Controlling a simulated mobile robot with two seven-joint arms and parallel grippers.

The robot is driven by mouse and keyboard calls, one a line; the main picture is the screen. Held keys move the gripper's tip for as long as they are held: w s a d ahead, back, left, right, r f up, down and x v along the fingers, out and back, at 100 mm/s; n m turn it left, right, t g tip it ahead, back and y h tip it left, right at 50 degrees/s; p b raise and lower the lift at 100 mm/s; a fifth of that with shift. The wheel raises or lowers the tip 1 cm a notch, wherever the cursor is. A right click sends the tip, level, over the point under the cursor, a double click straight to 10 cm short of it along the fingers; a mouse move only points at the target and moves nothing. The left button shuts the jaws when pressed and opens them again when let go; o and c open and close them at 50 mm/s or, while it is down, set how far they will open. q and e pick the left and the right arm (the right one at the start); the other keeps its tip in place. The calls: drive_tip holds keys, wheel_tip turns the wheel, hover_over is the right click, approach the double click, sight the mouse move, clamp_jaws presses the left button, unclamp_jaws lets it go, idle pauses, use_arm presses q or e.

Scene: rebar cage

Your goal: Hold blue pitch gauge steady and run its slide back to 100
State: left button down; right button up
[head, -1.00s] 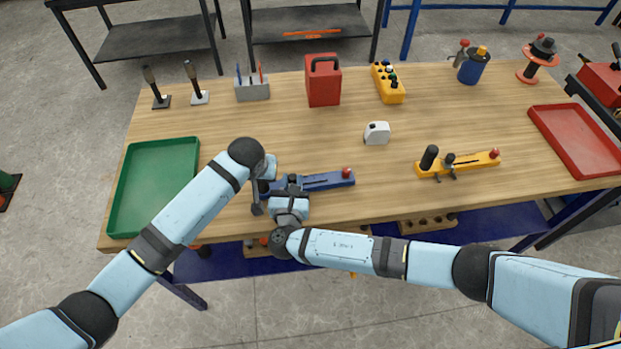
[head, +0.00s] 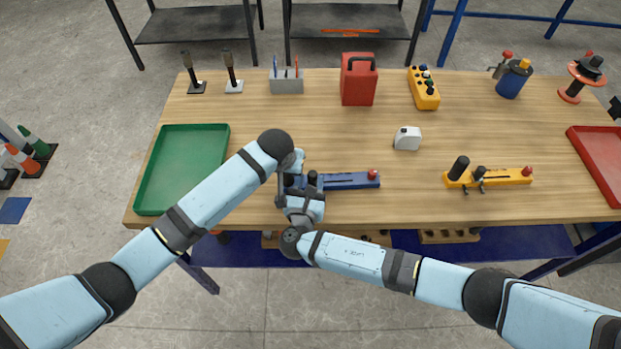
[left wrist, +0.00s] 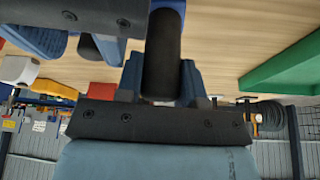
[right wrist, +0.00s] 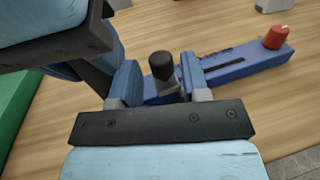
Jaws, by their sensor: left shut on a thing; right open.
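The blue pitch gauge (head: 345,181) lies on the bench near its front edge, with a red knob (head: 372,174) at its right end. My left gripper (left wrist: 160,80) is shut on the gauge's upright black handle (left wrist: 162,50) at the left end. My right gripper (right wrist: 158,82) is open, with its fingers either side of the slide's black knob (right wrist: 163,65); a gap shows beside the knob. The slot (right wrist: 222,58) in the gauge shows in the right wrist view. The scale marks and slide reading are too small to read. In the head view, my arms partly hide the gauge's left end.
A yellow gauge (head: 500,177) lies to the right. A green tray (head: 150,185) is at the left, a red tray (head: 602,150) at the right. A white block-like item (head: 407,138) and a red box (head: 358,80) stand behind. My two grippers are close together.

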use_arm(q)
drive_tip(key=shift+d, duration=0.1)
use_arm(e)
drive_tip(key=s, duration=0.3)
drive_tip(key=s+a, duration=0.1)
drive_tip(key=s, duration=0.3)
drive_tip(key=shift+a, duration=0.2)
use_arm(q)
drive_tip(key=c, duration=0.7)
unclamp_jaws()
drive_tip(key=shift+o, duration=0.2)
